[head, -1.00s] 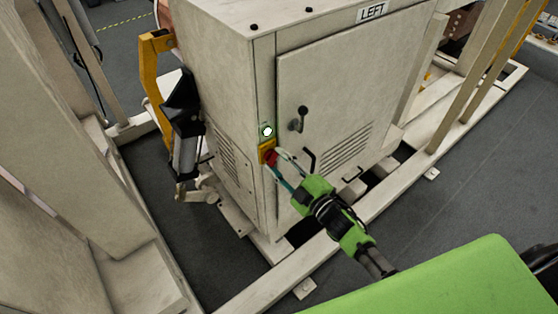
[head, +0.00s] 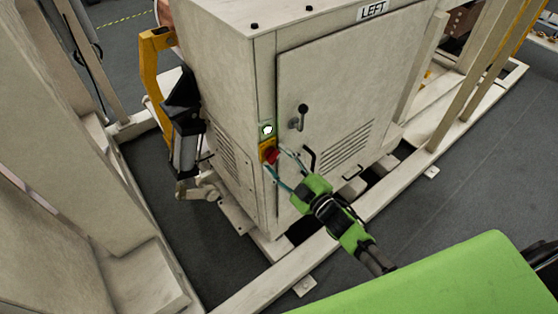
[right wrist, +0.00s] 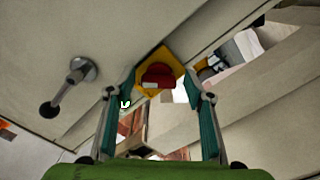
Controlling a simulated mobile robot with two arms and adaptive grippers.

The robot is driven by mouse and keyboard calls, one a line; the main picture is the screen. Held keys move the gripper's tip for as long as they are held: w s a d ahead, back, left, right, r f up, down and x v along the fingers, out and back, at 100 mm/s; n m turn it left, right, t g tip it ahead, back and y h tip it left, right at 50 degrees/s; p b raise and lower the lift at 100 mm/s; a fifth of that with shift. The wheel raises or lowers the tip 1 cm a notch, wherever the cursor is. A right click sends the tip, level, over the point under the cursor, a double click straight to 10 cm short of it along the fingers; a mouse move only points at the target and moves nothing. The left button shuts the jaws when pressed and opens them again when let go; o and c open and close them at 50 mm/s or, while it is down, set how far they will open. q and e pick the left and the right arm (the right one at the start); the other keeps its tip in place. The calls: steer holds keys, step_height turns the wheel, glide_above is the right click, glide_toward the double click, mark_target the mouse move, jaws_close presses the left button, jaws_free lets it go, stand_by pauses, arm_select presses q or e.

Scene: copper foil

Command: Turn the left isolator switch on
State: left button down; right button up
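The left isolator switch is a red knob (head: 271,156) on a yellow plate (head: 267,146), low on the front corner strip of the beige cabinet (head: 330,75) labelled LEFT. In the right wrist view the red knob (right wrist: 158,75) is straight ahead, with a pale mark on its face. My right gripper (head: 275,159) reaches it from the lower right. Its teal fingers are spread on either side of the knob, with small gaps showing in the wrist view, so it is open. Exact fingertip depth is hard to tell. My left gripper is not in view.
A round white light (head: 267,129) sits above the switch. The cabinet door has a dark lever handle (head: 298,117) and vent slots. A black and grey unit (head: 185,130) and an orange bracket (head: 153,80) stand left. A beige floor frame (head: 285,268) runs below.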

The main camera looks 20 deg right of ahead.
steer(key=v, duration=1.2)
stand_by(0.5)
steer(key=s+d+f+m+g+h+b, duration=0.1)
steer(key=s+f+m+g+h, duration=0.15)
steer(key=f, duration=0.75)
steer(key=s+d+f+m+g+h+b, duration=0.15)
steer(key=s+f, duration=0.25)
steer(key=f, duration=0.6)
steer(key=s+d+f+m+g+h, duration=0.1)
steer(key=s+d+f+m+g, duration=0.2)
steer(key=f, duration=0.7)
steer(key=s+a+f+m+g+b, duration=0.1)
steer(key=s+f+g, duration=0.3)
steer(key=s+f, duration=0.6)
steer(key=s+a+f+m+g+h+b, duration=0.1)
steer(key=s+f+g, duration=0.4)
steer(key=s+f, duration=0.5)
steer(key=s+a+m, duration=0.1)
steer(key=s, duration=0.8)
steer(key=shift+s+a, duration=0.25)
steer(key=shift+a, duration=0.15)
